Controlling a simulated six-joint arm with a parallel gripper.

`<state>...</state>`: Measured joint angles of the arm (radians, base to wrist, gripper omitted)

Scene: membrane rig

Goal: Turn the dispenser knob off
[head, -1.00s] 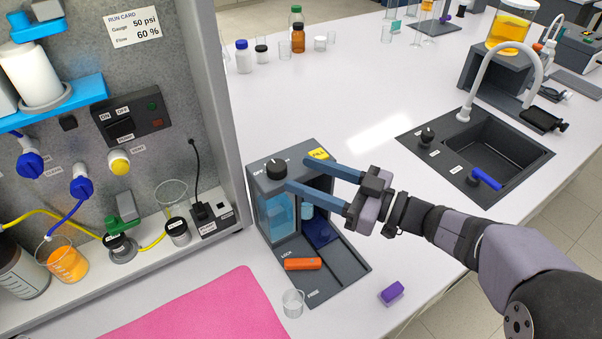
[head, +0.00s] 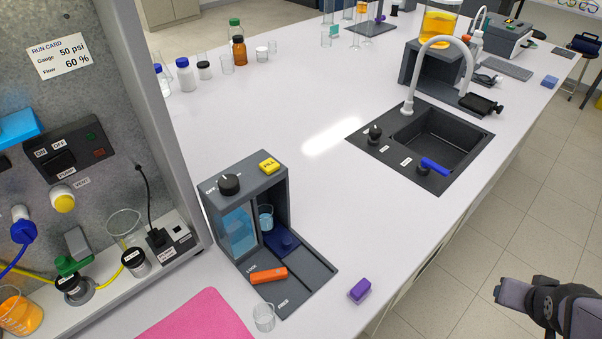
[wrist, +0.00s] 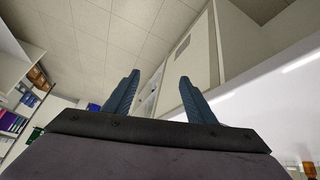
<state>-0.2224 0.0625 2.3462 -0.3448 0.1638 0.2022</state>
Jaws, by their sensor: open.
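The dispenser (head: 272,226) is a dark grey box unit on the white bench, seen in the head view. Its black round knob (head: 229,184) sits on the top left, with small lettering beside it that is too small to read surely. A yellow button (head: 269,166) is on the top right. An orange lever (head: 269,275) lies across the dispenser's base, and a clear cup (head: 265,217) stands inside. My arm is at the lower right of the head view, well away from the dispenser. My gripper (wrist: 155,95) shows in the wrist view with two blue fingers apart and nothing between them.
A clear beaker (head: 264,317) stands in front of the dispenser, and a purple block (head: 359,290) lies to its right. The grey rig panel (head: 100,110) rises on the left. A sink (head: 428,142) is set in the bench at right. The bench between is clear.

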